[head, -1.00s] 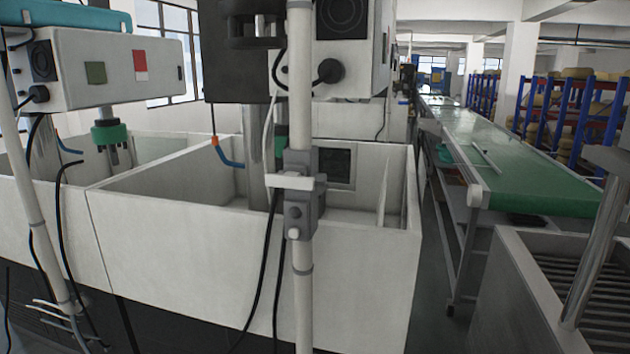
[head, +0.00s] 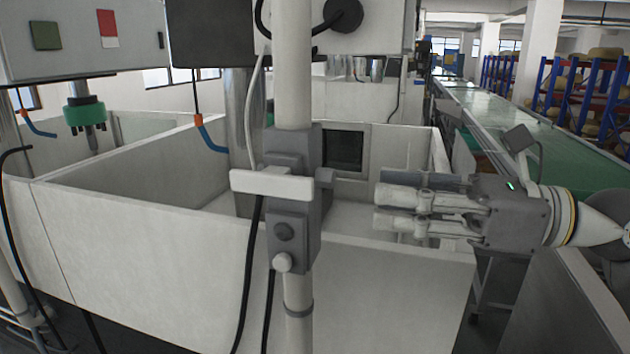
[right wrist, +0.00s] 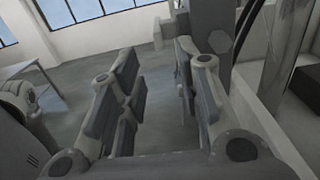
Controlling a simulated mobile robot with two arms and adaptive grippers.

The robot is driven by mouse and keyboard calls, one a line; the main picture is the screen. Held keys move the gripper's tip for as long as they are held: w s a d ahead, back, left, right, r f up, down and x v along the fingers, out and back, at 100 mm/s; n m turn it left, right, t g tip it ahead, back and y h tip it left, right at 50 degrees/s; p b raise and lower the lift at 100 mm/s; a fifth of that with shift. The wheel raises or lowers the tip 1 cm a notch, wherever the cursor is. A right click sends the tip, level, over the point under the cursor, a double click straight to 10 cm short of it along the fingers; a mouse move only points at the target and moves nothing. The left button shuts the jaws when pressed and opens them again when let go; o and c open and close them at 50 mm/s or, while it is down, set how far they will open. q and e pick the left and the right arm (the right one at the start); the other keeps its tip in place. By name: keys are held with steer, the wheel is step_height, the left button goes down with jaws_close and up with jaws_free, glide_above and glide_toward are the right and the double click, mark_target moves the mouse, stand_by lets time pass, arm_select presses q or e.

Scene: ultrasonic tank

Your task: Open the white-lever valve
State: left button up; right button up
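The valve is a grey block (head: 305,240) on a white vertical pipe (head: 292,75), in the middle of the head view. Its white lever (head: 272,185) lies level across the front of the block, crosswise to the pipe. My right gripper (head: 382,205) is right of the valve, pointing left, with a gap between its fingertips and the block. In the right wrist view the fingers of my right gripper (right wrist: 155,75) stand apart with nothing between them. A grey upright part (right wrist: 212,25) shows just beyond them; I cannot tell if it is the valve. My left gripper is out of view.
A white open tank (head: 130,240) stands behind the pipe, its right wall (head: 440,165) near my right gripper. A black cable (head: 250,280) hangs beside the pipe. A green conveyor (head: 575,150) runs behind at the right.

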mark_target(313, 188)
steer(key=p+x, duration=0.4)
steer(key=x, duration=0.5)
steer(key=shift+a+r, duration=0.15)
steer(key=shift+a, duration=0.55)
steer(key=shift+w, duration=0.1)
jaws_close()
